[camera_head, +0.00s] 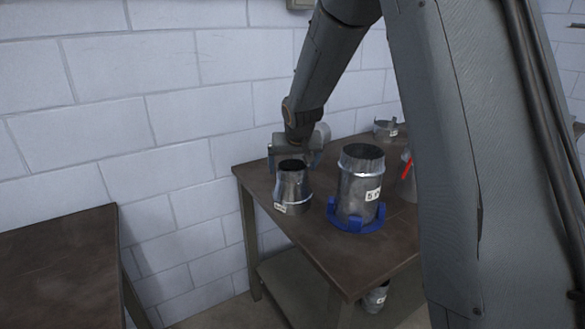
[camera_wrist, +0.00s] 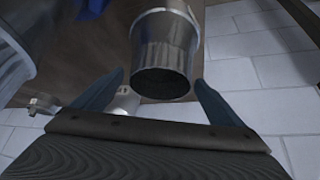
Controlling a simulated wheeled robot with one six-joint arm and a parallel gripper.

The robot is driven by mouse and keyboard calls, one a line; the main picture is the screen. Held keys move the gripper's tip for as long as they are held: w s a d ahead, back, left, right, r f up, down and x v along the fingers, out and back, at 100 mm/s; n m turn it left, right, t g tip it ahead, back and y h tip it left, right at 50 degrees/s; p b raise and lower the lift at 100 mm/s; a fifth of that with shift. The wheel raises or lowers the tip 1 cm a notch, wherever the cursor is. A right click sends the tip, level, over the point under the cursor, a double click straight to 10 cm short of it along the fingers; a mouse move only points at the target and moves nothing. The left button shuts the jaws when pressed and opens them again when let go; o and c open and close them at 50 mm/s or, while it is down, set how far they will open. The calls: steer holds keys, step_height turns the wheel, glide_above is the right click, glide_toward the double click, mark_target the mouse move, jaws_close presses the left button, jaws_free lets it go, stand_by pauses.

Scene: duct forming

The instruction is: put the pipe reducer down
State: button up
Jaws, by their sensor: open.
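The pipe reducer (camera_head: 292,188) is a grey metal piece with a narrow dark open top, a wider lower part and a small label. It stands upright on the brown table (camera_head: 262,180), near its left end. My gripper (camera_head: 294,160) is just behind the reducer in the head view. In the wrist view the reducer (camera_wrist: 164,50) shows between the two spread fingers of my gripper (camera_wrist: 160,88), with a visible gap on each side.
A larger metal pipe (camera_head: 358,185) stands in a blue holder (camera_head: 356,222) right of the reducer. More metal parts (camera_head: 385,130) stand farther back, partly behind my arm. Another part (camera_head: 376,298) lies below the table. A second brown table (camera_head: 62,265) is at left. A white block wall is behind.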

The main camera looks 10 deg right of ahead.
steer(key=b+v, duration=0.2)
steer(key=v, duration=0.9)
steer(key=s+f+g, duration=0.2)
steer(key=s+f, duration=0.3)
steer(key=s, duration=0.4)
steer(key=s+f+g, duration=0.2)
steer(key=s+f, duration=0.4)
steer(key=s, duration=0.4)
steer(key=s+f+n+g, duration=0.1)
steer(key=s+f, duration=0.4)
steer(key=s, duration=0.5)
steer(key=shift+d+f+g+y, duration=0.3)
steer(key=shift+f+g, duration=0.1)
steer(key=shift+g, duration=0.1)
steer(key=shift+s, duration=0.1)
